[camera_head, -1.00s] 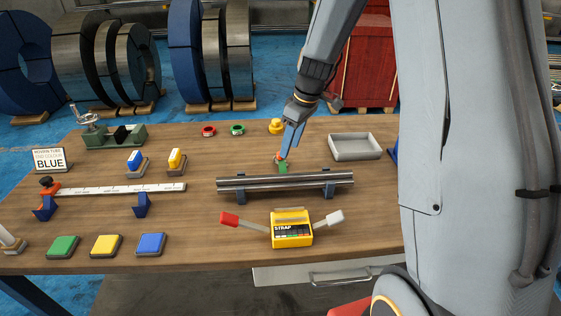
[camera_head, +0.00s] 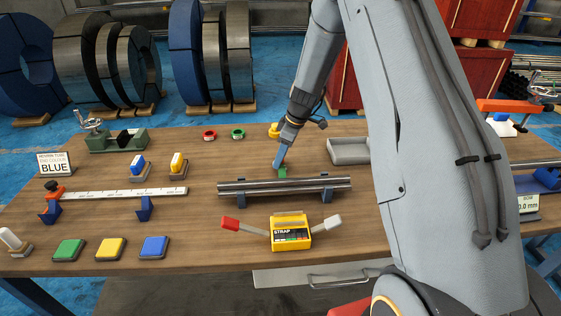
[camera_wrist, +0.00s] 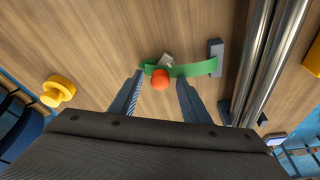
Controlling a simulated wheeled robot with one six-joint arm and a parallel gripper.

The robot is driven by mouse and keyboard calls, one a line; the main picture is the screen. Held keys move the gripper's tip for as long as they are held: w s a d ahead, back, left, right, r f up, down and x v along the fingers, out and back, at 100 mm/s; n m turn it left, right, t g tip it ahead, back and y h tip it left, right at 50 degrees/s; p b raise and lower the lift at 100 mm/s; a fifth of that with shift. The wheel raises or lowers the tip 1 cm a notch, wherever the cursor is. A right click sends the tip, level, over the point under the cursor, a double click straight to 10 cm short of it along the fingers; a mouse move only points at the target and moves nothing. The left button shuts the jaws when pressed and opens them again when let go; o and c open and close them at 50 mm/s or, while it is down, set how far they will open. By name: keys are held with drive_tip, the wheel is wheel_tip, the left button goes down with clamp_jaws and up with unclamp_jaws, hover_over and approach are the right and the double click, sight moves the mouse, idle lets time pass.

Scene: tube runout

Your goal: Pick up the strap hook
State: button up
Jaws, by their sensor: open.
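The strap hook appears in the wrist view as a grey hook piece (camera_wrist: 167,61) with an orange-red knob (camera_wrist: 160,79), at the loose end of a green strap (camera_wrist: 195,69). The strap runs to a dark block (camera_wrist: 215,57). My gripper (camera_wrist: 159,84) is open, with one finger on each side of the knob; I cannot tell whether either touches it. In the head view my gripper (camera_head: 279,163) points down just behind the steel tubes. A bit of the green strap (camera_head: 284,172) shows there; the knob is hidden.
Steel tubes (camera_head: 320,184) lie on blue supports in front of my gripper. A yellow strap box (camera_head: 290,232) with two handles stands nearer. A grey tray (camera_head: 349,152) sits right of my gripper.

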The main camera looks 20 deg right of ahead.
drive_tip(key=shift+w+a+f, duration=0.1)
drive_tip(key=shift+a+f, duration=0.05)
drive_tip(key=shift+f, duration=0.4)
drive_tip(key=shift+c, duration=0.5)
clamp_jaws()
